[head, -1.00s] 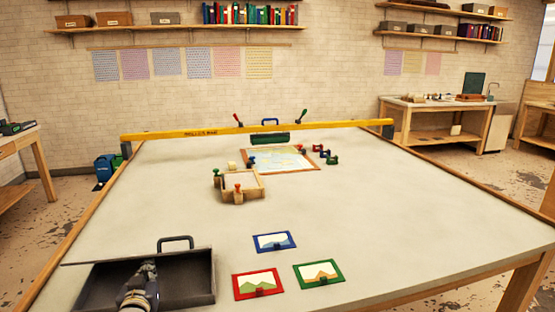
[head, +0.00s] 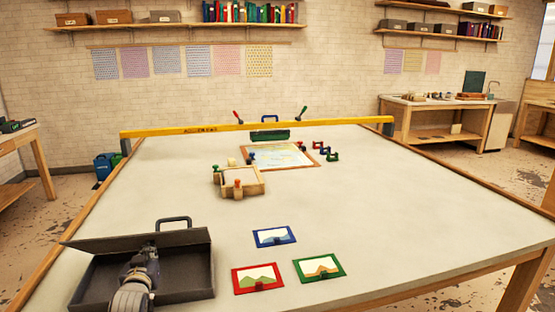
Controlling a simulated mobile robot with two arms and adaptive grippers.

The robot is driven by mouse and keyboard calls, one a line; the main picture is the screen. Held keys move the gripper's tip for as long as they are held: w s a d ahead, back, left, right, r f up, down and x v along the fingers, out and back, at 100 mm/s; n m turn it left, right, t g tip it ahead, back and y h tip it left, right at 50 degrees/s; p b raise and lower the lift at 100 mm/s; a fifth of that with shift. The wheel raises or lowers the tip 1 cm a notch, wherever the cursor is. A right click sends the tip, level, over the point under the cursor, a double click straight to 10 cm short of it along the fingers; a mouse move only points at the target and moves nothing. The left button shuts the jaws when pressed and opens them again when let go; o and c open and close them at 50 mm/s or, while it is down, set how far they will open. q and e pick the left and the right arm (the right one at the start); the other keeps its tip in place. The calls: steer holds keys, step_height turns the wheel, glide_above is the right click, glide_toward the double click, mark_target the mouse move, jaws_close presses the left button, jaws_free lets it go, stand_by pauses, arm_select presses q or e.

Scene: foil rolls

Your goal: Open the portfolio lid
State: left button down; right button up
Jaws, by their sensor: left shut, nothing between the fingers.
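The dark grey portfolio lies at the front left of the table. Its lid (head: 110,244) is raised at the far side and tilted, and the dark tray (head: 190,279) in front of it shows open. A black handle (head: 174,221) stands up behind the lid. My left gripper (head: 146,254) is shut and empty. It reaches over the tray with its tips close to the lid's inner face; I cannot tell if they touch. My left arm hides part of the tray. My right gripper is not in view.
Blue (head: 273,236), red (head: 258,279) and green (head: 318,268) framed cards lie right of the portfolio. A wooden box (head: 240,184) and a framed map (head: 278,157) lie farther back. A yellow bar (head: 330,124) spans the far end. The table's right side is clear.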

arm_select(q)
steer(key=shift+r+b+x, duration=0.15)
steer(key=shift+b+x, duration=0.4)
steer(key=shift+x, duration=0.35)
steer(key=shift+r+b+x, duration=0.15)
steer(key=shift+b+x, duration=0.4)
steer(key=shift+x, duration=0.4)
